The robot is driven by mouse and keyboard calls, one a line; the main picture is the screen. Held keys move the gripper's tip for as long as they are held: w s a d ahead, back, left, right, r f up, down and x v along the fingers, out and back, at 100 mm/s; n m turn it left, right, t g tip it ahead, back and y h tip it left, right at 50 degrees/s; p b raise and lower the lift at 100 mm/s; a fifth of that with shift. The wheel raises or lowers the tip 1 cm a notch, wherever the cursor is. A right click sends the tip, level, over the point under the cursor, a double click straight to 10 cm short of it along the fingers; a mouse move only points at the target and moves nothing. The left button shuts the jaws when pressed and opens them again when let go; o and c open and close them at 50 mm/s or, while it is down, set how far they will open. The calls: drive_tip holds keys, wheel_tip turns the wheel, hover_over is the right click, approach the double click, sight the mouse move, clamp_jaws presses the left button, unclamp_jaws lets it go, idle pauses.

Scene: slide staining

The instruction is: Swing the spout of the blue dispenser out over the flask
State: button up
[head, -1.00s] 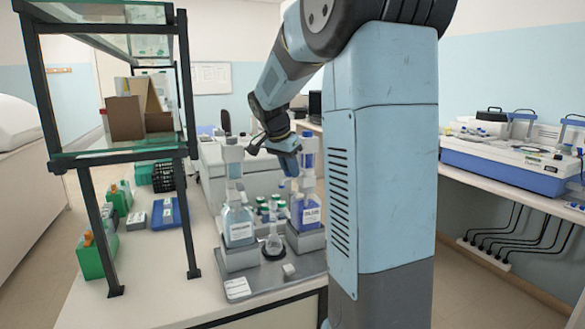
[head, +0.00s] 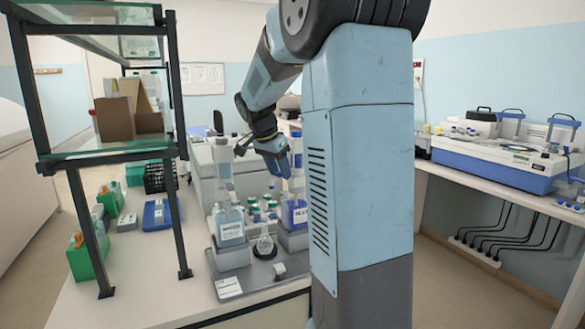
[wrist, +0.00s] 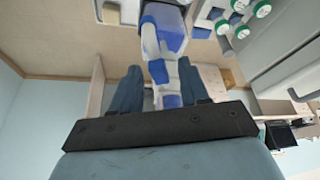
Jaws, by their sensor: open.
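The blue dispenser (head: 293,214) is a bottle of deep blue liquid with a blue and white top, on the right of a grey stand. My arm partly hides it in the head view. In the wrist view its body (wrist: 172,22) is at the top, and its white and blue upper part shows between my fingers. I cannot clearly make out its spout. The small clear flask (head: 264,243) stands in front, between the two bottles. My gripper (head: 280,160) is open beside the dispenser's top. In the wrist view the gripper's fingers (wrist: 160,88) straddle it; contact is unclear.
A second dispenser with pale blue liquid (head: 228,224) stands to the left. Several green-capped vials (head: 262,210) stand between and behind the bottles. A dark-framed glass shelf (head: 110,155) rises on the left of the bench. A white and blue machine (head: 490,160) sits on the right bench.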

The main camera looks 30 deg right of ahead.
drive_tip(key=shift+r, duration=0.1)
drive_tip(key=v, duration=1.3)
drive_tip(key=shift+a+r, duration=0.15)
drive_tip(key=shift+r, duration=0.05)
